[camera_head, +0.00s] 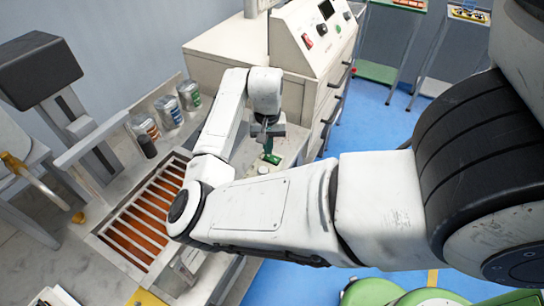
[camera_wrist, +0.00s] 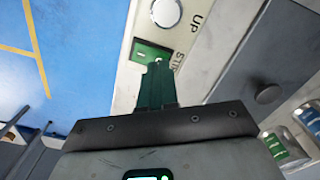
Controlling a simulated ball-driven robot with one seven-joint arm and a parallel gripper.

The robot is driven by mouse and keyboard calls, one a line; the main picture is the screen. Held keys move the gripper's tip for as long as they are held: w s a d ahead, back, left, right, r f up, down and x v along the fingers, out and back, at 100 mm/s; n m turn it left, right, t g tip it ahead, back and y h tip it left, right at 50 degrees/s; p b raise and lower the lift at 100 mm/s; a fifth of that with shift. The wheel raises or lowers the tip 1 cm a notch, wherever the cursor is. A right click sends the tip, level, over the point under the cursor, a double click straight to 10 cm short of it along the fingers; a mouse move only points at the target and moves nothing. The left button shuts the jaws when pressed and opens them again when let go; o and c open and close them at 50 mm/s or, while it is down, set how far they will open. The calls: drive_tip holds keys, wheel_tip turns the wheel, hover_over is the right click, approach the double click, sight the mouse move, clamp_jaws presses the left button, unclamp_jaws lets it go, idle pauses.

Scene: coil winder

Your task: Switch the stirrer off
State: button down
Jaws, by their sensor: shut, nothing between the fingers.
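The stirrer switch (camera_wrist: 147,50) is a small green plate on a pale panel strip, with a partly covered label beginning "ST" beside it. It also shows in the head view as a small green patch (camera_head: 272,158) on the bench ledge. My gripper (camera_wrist: 157,66) is shut and empty, its dark green fingers together. The fingertips overlap the lower right part of the switch in the wrist view; I cannot tell whether they touch it. In the head view my gripper (camera_head: 267,146) points down at the switch. The switch's rocker position is not clear.
A white round button (camera_wrist: 166,13) marked "UP" sits near the switch. A slatted tank (camera_head: 118,221) with orange inside lies left of my arm. Several cans (camera_head: 168,110) stand behind it. A cream control cabinet (camera_head: 300,45) stands behind the ledge.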

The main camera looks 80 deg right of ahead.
drive_tip(key=shift+f+b, duration=0.45)
drive_tip(key=shift+f, duration=0.55)
idle(0.7)
drive_tip(key=shift+r, duration=0.2)
wheel_tip(320, 180, up, 7)
drive_tip(key=p, duration=0.7)
drive_tip(key=shift+f, duration=0.1)
drive_tip(key=shift+f, duration=0.1)
idle(0.4)
